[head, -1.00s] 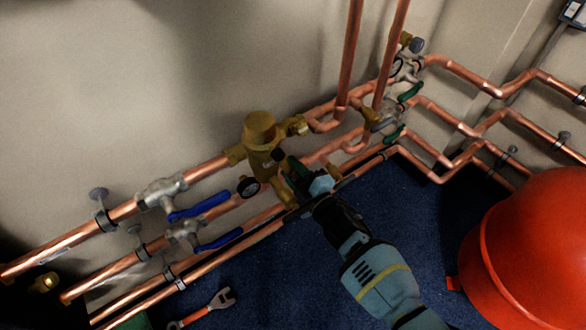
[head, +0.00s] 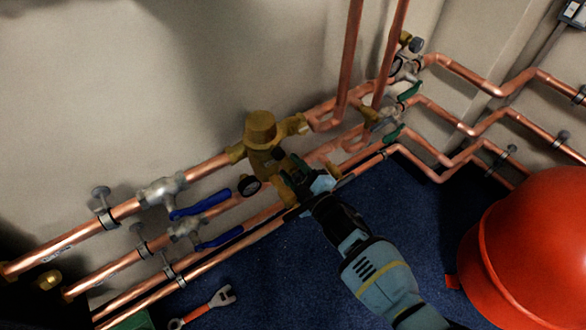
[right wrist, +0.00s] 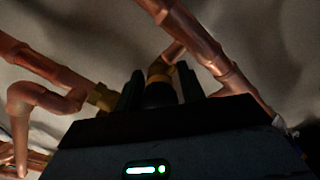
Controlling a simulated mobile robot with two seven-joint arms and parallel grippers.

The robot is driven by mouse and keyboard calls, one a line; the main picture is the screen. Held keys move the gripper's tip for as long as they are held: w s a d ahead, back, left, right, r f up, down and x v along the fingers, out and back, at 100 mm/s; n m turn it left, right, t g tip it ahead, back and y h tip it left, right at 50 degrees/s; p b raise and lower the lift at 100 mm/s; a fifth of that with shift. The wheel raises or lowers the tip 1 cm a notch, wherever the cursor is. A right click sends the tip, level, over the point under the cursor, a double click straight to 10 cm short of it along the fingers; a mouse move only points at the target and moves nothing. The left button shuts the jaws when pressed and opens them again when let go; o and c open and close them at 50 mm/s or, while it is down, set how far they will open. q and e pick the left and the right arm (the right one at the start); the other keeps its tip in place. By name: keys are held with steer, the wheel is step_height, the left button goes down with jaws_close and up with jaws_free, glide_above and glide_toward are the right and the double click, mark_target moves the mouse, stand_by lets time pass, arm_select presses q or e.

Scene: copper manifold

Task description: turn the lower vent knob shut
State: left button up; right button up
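My right gripper (head: 298,178) reaches in from the lower right, its fingertips at the lower side of the brass valve body (head: 260,140). In the right wrist view its two dark fingers (right wrist: 160,92) stand on either side of a dark round knob (right wrist: 159,95) with brass behind it. The knob nearly fills the space between the fingers. Whether they press on it cannot be made out. In the head view the knob is hidden by the gripper. My left gripper is not in view.
Copper pipes (head: 70,245) run along the wall around the valve. Blue lever handles (head: 200,206) are to the left, green ones (head: 408,91) to the upper right. A red vessel (head: 530,250) and a wrench (head: 208,307) are on the blue floor.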

mark_target(301, 180)
steer(key=shift+o, duration=1.1)
steer(key=shift+d, duration=0.1)
steer(key=p+v, duration=0.3)
steer(key=v, duration=0.4)
steer(key=shift+s+d, duration=0.15)
steer(key=shift+s, duration=0.15)
